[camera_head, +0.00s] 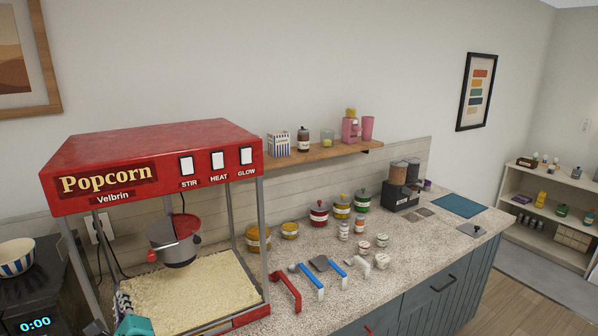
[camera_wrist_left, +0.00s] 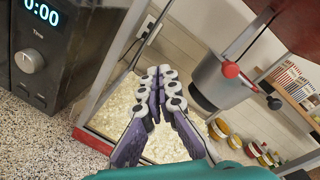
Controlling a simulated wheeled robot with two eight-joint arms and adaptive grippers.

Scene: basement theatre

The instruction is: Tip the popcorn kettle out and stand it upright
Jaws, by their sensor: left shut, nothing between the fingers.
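The popcorn machine (camera_head: 150,160) is red with a "Popcorn" sign and stands on the counter at the left. Its grey kettle (camera_head: 181,252) hangs inside from the top and looks about upright, with a red part on its upper rim and a red knob (camera_head: 152,257) on its side. The kettle also shows in the left wrist view (camera_wrist_left: 214,85). Popcorn (camera_head: 195,290) covers the machine's floor below it. My left gripper (camera_wrist_left: 163,75) is shut and empty, apart from the kettle; in the head view it shows low at the machine's front left corner (camera_head: 122,300). My right gripper is out of view.
A black microwave (camera_head: 30,300) with a striped bowl (camera_head: 16,257) on top stands left of the machine. Machine posts (camera_head: 255,240) frame the opening. A wooden shelf (camera_head: 330,151) hangs behind.

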